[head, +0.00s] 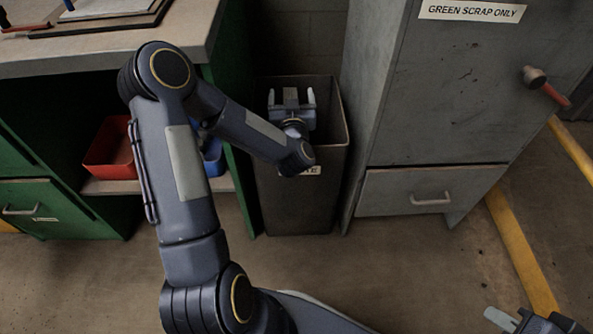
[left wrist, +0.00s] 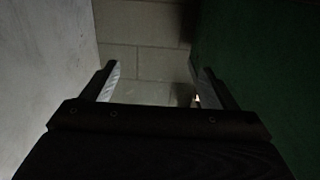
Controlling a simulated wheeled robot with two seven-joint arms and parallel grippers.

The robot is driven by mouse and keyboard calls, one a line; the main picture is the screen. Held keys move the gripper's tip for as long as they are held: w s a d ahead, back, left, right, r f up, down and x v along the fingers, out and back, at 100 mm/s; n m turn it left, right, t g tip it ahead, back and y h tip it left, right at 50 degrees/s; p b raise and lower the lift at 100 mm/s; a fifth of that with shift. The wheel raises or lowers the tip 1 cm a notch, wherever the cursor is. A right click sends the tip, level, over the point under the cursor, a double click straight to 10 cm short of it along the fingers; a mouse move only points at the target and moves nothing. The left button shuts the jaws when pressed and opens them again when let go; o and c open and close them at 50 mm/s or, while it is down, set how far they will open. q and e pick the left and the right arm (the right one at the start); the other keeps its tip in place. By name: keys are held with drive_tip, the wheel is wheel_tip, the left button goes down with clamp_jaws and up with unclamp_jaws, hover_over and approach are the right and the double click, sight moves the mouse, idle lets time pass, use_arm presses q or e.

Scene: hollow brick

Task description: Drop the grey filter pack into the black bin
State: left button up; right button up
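The black bin (head: 335,140) stands on the floor between the green bench and the grey cabinet. A pale label on its front is partly covered by my left arm. My left gripper (head: 291,92) is over the bin's opening with its fingers spread. In the left wrist view the left gripper (left wrist: 155,75) shows a wide gap with nothing held between the fingers. I cannot see the grey filter pack in either view; my arm and gripper hide much of the bin's inside. My right gripper (head: 530,319) is at the bottom right edge, partly cut off.
A grey cabinet (head: 440,100) marked "GREEN SCRAP ONLY" stands close right of the bin. A green bench (head: 60,120) is on the left, with a red tray (head: 110,150) and a blue tray (head: 213,158) on its shelf. The floor in front is clear.

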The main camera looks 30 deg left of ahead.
use_arm(q)
drive_tip(key=shift+s+f, duration=0.1)
drive_tip(key=shift+f, duration=0.2)
drive_tip(key=v, duration=0.3)
drive_tip(key=p+v, duration=0.1)
drive_tip(key=v, duration=0.3)
drive_tip(key=shift+s+d+r, duration=0.2)
drive_tip(key=shift+s+r, duration=0.05)
drive_tip(key=shift+s, duration=0.05)
